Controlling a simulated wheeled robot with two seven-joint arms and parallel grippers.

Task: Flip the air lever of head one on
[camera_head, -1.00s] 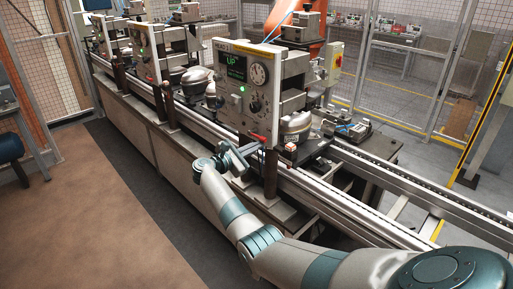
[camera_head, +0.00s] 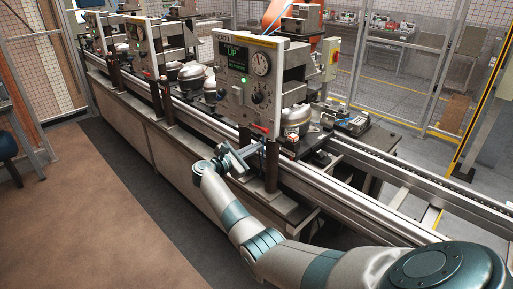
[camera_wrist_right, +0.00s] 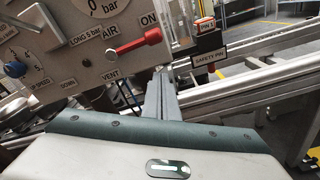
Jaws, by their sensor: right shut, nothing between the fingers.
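The near grey panel (camera_head: 246,82) carries a green screen reading UP, a round gauge and knobs. Its red air lever (camera_head: 260,129) is at the lower right of the panel. In the right wrist view, the red lever (camera_wrist_right: 140,43) points right, parallel to the panel lettering, its tip just under the ON label (camera_wrist_right: 149,19). The VENT label (camera_wrist_right: 111,77) is below its pivot. My right gripper (camera_head: 258,147) is shut and empty, just below the lever. In the wrist view its fingers (camera_wrist_right: 161,78) are below the lever, with a visible gap. My left gripper is not in view.
A dark post (camera_head: 271,165) stands beside the gripper. A SAFETY PIN block (camera_wrist_right: 209,55) is right of the lever. Conveyor rails (camera_head: 350,215) run below and to the right. More test heads (camera_head: 133,45) stand farther left. The brown floor (camera_head: 90,215) is clear.

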